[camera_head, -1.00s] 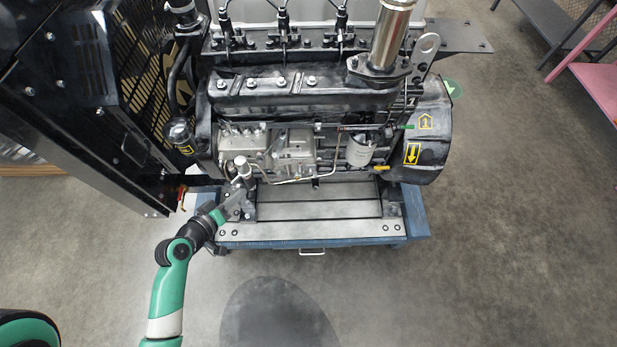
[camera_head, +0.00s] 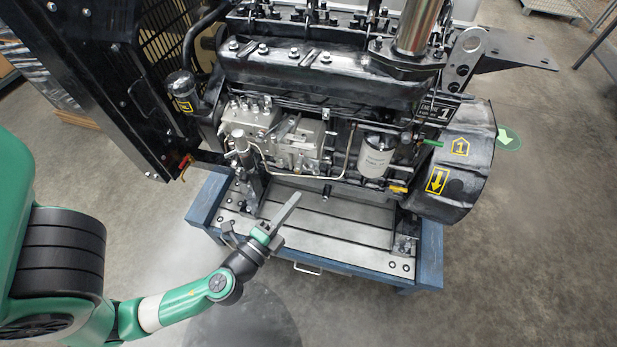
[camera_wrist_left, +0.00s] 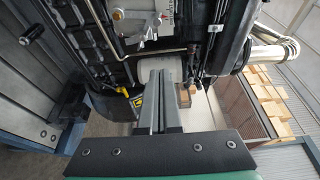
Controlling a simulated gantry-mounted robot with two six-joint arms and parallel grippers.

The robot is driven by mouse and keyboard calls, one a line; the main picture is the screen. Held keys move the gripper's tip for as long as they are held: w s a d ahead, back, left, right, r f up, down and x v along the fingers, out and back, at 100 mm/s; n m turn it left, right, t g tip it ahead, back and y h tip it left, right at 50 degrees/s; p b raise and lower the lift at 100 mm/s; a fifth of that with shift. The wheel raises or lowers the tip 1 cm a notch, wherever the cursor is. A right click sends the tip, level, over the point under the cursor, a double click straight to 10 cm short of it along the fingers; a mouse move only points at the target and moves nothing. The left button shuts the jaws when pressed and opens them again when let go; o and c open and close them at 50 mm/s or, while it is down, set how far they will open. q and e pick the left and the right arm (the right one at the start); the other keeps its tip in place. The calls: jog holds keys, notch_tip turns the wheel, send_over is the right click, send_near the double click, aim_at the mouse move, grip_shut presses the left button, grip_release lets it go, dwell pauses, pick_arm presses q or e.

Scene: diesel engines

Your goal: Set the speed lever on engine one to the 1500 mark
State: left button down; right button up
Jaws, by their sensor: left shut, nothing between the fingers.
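Engine one (camera_head: 330,80) is a black diesel engine on a blue-framed stand, marked with a yellow 1. Its silver injection pump (camera_head: 296,138) is on the near side. In the left wrist view the pump housing (camera_wrist_left: 128,16) shows at the top, with a small pale scale with red marks (camera_wrist_left: 167,14) beside it. I cannot clearly make out the speed lever or the numbers. My left gripper (camera_head: 294,200) is shut and empty, in front of and below the pump, over the stand, apart from the pump. Its fingers (camera_wrist_left: 158,100) point toward the engine in the wrist view.
A white filter (camera_head: 376,156) and a yellow-handled part (camera_head: 397,189) sit right of the pump. A black radiator frame (camera_head: 110,75) stands at the left.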

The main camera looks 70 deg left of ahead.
pick_arm(q)
jog(key=p+x, duration=0.1)
jog(key=x, duration=0.4)
jog(key=p+x, duration=0.2)
jog(key=x, duration=0.3)
jog(key=shift+w+a+r, duration=0.2)
jog(key=shift+w+r, duration=0.05)
jog(key=s, duration=0.1)
jog(key=s+a, duration=0.2)
jog(key=shift+s+f+p, duration=0.15)
jog(key=shift+s+p, duration=0.05)
jog(key=shift+p, duration=0.15)
jog(key=shift+s, duration=0.1)
